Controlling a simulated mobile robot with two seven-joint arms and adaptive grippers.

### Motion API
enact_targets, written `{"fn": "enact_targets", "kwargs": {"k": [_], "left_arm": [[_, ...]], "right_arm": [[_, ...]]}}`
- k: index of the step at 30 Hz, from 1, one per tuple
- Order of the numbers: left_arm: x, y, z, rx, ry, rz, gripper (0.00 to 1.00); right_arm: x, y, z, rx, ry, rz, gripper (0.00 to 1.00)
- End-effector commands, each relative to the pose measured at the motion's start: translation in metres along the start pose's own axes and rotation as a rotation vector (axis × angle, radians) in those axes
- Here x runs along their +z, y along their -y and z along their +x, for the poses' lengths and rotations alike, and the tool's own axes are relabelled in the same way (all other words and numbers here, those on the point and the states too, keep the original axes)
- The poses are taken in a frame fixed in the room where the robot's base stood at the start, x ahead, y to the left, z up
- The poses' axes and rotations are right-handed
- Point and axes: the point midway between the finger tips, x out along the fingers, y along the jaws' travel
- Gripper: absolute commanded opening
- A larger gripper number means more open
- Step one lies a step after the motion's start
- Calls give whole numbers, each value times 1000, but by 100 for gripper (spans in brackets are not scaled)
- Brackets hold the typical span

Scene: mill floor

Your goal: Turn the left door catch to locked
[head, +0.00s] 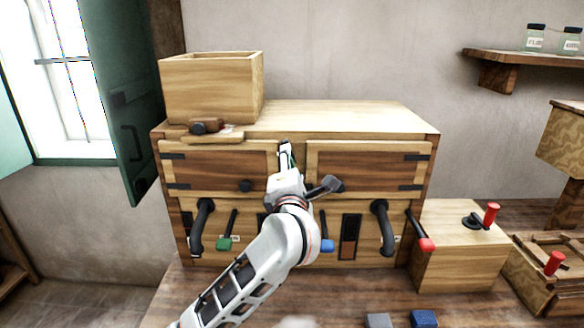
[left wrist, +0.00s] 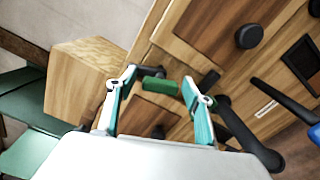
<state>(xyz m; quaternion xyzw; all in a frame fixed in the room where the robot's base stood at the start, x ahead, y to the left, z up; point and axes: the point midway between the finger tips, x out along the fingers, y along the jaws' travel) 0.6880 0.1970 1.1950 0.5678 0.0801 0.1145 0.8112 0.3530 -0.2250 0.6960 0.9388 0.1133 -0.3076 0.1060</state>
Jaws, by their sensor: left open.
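The left door (head: 218,165) is a brown panel in a pale frame, shut, with a black knob (head: 246,185). My left gripper (head: 285,152) is at the upper gap between the two doors, reaching the cabinet front. In the left wrist view my left gripper (left wrist: 159,77) is open. A short green bar (left wrist: 160,86), which looks like the catch, lies between its fingers, with a dark piece by its end. I cannot tell if the fingers touch it. In the head view my gripper hides this bar. My right gripper is not in view.
The right door (head: 370,170) is shut. Below are black bar handles (head: 380,222) and levers with green (head: 224,243), blue (head: 327,245) and red (head: 427,245) ends. An open wooden box (head: 212,90) stands on the cabinet top. The top's right side is clear.

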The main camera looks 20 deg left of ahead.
Motion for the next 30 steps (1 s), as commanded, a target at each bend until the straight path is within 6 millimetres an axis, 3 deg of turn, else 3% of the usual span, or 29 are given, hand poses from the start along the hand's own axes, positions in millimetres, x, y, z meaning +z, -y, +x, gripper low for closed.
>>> {"fn": "enact_targets", "kwargs": {"k": [1, 6, 20, 30], "left_arm": [[0, 0, 0, 0, 0, 0, 51], [0, 0, 0, 0, 0, 0, 12], [0, 1, -1, 0, 1, -78, 12], [0, 2, -1, -1, 0, -347, 12]], "right_arm": [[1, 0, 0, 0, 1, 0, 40], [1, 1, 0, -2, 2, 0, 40], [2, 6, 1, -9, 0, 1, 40], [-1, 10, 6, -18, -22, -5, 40]]}}
